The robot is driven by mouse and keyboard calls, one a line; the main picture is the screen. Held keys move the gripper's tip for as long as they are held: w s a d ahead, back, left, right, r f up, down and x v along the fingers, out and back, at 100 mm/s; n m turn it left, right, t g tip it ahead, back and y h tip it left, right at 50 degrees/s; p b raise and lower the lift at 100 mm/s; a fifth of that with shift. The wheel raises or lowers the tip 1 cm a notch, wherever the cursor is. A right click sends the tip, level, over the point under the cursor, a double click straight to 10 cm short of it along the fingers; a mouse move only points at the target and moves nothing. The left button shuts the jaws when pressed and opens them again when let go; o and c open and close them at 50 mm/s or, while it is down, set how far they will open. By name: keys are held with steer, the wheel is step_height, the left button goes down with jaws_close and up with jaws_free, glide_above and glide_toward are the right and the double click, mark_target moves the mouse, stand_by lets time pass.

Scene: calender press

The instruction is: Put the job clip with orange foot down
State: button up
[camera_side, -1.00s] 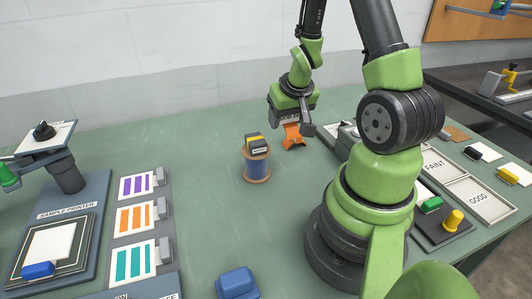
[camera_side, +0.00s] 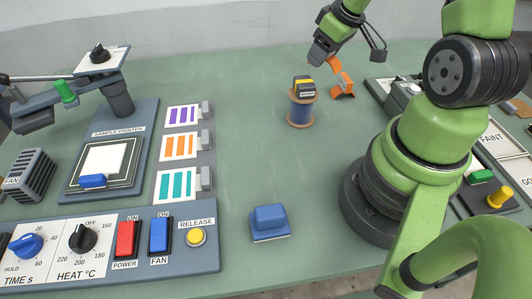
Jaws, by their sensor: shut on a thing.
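My gripper comes down from the top edge of the picture and is shut on the clip. The foot is at or close to the table surface; I cannot tell whether it touches.
A blue block (camera_side: 269,222) sits in front. The middle of the table (camera_side: 255,110) is clear.

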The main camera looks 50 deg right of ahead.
steer(key=w+a+n+y, duration=0.3)
steer(key=w+n, duration=0.4)
steer(key=n+g+y, duration=0.2)
steer(key=n+g, duration=0.1)
steer(key=n, duration=0.4)
glide_above(257, 159)
steer(key=d, duration=0.1)
steer(key=f, duration=0.2)
steer(key=shift+s+d+f, duration=0.1)
steer(key=shift+s+f, duration=0.05)
steer(key=shift+f, duration=2.05)
steer(key=shift+s+d+f, duration=0.1)
steer(key=shift+s+f, duration=0.05)
steer(key=shift+f, duration=2.05)
steer(key=shift+f, duration=0.15)
steer(key=o, duration=1)
steer(key=shift+c, duration=0.2)
